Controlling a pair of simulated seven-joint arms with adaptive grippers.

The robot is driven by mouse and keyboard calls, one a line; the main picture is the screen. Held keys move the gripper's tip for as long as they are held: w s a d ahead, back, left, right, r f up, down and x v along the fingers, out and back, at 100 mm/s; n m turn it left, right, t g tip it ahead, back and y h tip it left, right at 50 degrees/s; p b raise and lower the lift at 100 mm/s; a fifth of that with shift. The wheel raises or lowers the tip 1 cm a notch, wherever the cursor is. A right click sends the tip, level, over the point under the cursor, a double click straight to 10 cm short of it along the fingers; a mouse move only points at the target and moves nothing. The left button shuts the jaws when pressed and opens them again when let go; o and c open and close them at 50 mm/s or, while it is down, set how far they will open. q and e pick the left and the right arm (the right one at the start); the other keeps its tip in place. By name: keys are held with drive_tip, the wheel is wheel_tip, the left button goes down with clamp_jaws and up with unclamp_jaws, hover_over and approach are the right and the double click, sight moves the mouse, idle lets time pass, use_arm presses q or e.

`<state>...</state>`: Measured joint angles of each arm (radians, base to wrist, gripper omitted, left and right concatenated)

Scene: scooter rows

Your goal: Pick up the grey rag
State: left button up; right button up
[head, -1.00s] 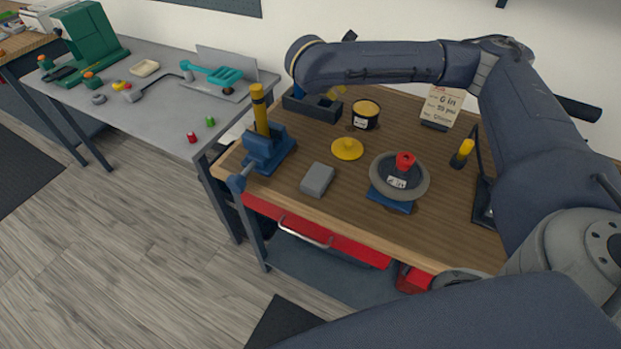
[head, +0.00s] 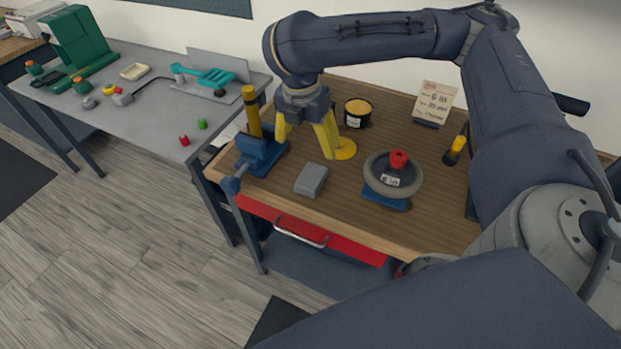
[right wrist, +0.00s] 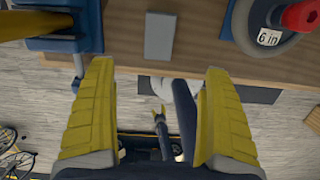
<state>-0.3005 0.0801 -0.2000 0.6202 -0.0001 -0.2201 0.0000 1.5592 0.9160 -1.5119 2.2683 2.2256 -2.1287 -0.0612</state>
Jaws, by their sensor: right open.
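The grey rag (head: 311,180) is a small, flat, block-shaped piece lying near the front edge of the wooden bench top. In the right wrist view the rag (right wrist: 160,36) lies at the upper middle, ahead of the fingertips and between their lines. My right gripper (head: 308,147) points down with its yellow fingers spread, above the bench and just behind the rag, apart from it. In the right wrist view my right gripper (right wrist: 157,68) is empty. A small yellow-tipped dark shape low in that view may be my left gripper (right wrist: 159,116); its jaws are too small to judge.
A blue vise (head: 262,155) with a yellow upright stands left of the rag. A round grey wheel (head: 376,179) on a blue base stands to its right. A yellow-topped tin (head: 358,112) and a note card (head: 434,104) are behind. A red drawer (head: 345,244) is below the front edge.

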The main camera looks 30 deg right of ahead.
sight(312, 176)
drive_tip(key=shift+w+d+f, duration=0.25)
drive_tip(key=shift+d+f, duration=0.1)
drive_tip(key=shift+f, duration=2.25)
drive_tip(key=shift+w+d+f, duration=0.25)
drive_tip(key=shift+d+f, duration=0.1)
drive_tip(key=shift+f, duration=2.25)
drive_tip(key=shift+w+d+f, duration=0.25)
drive_tip(key=shift+d+f, duration=0.1)
drive_tip(key=shift+f, duration=2.25)
drive_tip(key=c, duration=1.1)
